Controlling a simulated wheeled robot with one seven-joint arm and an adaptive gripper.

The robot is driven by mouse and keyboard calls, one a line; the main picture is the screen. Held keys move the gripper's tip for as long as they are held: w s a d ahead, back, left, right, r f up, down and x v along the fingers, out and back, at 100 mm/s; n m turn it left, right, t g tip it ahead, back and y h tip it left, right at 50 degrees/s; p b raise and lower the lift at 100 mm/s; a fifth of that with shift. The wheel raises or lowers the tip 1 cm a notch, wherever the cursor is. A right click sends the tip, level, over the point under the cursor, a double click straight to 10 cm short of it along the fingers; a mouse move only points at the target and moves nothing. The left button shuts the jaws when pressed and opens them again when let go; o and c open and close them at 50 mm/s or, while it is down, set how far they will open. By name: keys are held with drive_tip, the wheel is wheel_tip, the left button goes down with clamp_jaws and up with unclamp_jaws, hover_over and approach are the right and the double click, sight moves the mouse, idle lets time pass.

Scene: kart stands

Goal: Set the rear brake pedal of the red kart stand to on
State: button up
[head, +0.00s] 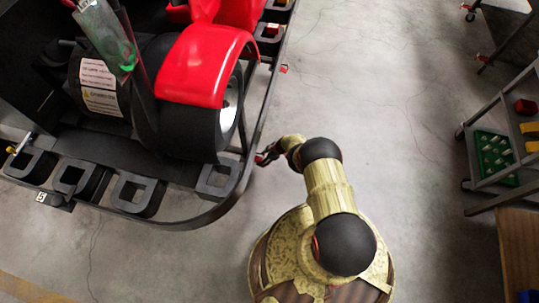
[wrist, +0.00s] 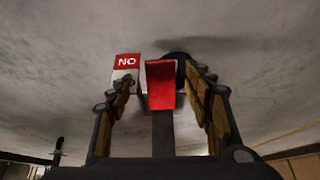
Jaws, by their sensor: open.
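The red kart stand (head: 205,65) fills the upper left of the head view, with a dark frame (head: 165,222) around it. My gripper (head: 266,156) is beside the frame's near right corner. In the wrist view my gripper (wrist: 160,100) is open, with its fingers on both sides of a red pedal (wrist: 161,84) on a dark lever. Gaps show between pedal and fingers. A red and white label (wrist: 127,62) beside the pedal reads "NO" in this view, which is "ON" turned over. In the head view the gripper hides most of the pedal.
A shelf cart with a green tray (head: 494,152) stands at the right. A wooden surface (head: 519,250) is at the lower right. Another small red part (head: 283,69) sticks out from the frame's right side. The concrete floor (head: 390,110) between frame and cart is clear.

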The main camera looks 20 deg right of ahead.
drive_tip(key=v, duration=1)
drive_tip(key=shift+r, duration=0.2)
drive_tip(key=shift+s+d, duration=0.2)
drive_tip(key=shift+d, duration=0.05)
idle(0.4)
